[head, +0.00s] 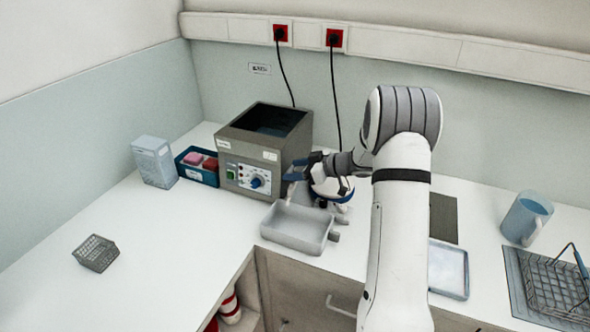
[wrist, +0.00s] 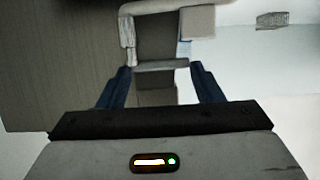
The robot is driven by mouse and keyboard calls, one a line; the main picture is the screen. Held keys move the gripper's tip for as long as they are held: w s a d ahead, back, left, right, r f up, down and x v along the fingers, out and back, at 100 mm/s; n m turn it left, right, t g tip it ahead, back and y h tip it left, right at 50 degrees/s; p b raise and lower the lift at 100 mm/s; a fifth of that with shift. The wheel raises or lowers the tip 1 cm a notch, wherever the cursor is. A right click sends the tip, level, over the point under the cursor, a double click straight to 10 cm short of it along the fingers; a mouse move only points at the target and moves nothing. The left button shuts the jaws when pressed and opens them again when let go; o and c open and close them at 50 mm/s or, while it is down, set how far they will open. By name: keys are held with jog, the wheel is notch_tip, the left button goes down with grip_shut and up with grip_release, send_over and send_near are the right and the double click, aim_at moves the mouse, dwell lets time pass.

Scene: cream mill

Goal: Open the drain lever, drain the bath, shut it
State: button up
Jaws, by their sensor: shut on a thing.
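The water bath (head: 262,145) is a grey box with a dark open top and a front panel with a knob and a green switch. A pale grey open tray (head: 300,228) stands on the counter at its front right corner; no water can be made out in it. My gripper (head: 293,172) is at the bath's right side, above the tray. In the wrist view its blue fingers (wrist: 162,85) are shut on a grey bar, the drain lever (wrist: 160,66). The lever is mostly hidden in the head view, and its open or shut position cannot be told.
A blue rack (head: 197,178) with pink and red blocks and a pale box (head: 153,162) stand left of the bath. A small wire basket (head: 96,253) lies at the left. A blue jug (head: 527,218) and a larger basket (head: 556,288) are at the right. The left counter is mostly clear.

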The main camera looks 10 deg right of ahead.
jog(key=n+g+p, duration=0.1)
jog(key=d+n+g+y+p, duration=0.1)
jog(key=n+g+p, duration=0.1)
jog(key=p, duration=0.1)
jog(key=shift+w+d+r+n+g+y, duration=0.2)
jog(key=shift+w+d+n+g+y, duration=0.1)
jog(key=shift+g, duration=0.1)
jog(key=shift+w+d+f+n+g, duration=0.1)
jog(key=shift+w+d+n+g, duration=0.1)
jog(key=shift+n+g, duration=0.7)
jog(key=shift+w+d+r+n+g, duration=0.1)
jog(key=shift+d+n+g, duration=0.1)
jog(key=shift+n+g, duration=0.7)
jog(key=shift+w+d+f+n+g, duration=0.1)
jog(key=shift+w+d+n+g, duration=0.1)
jog(key=shift+n+g, duration=0.7)
jog(key=shift+g, duration=0.3)
jog(key=o, duration=0.8)
jog(key=shift+o, duration=0.9)
jog(key=shift+s+y, duration=0.1)
jog(key=shift+y, duration=0.2)
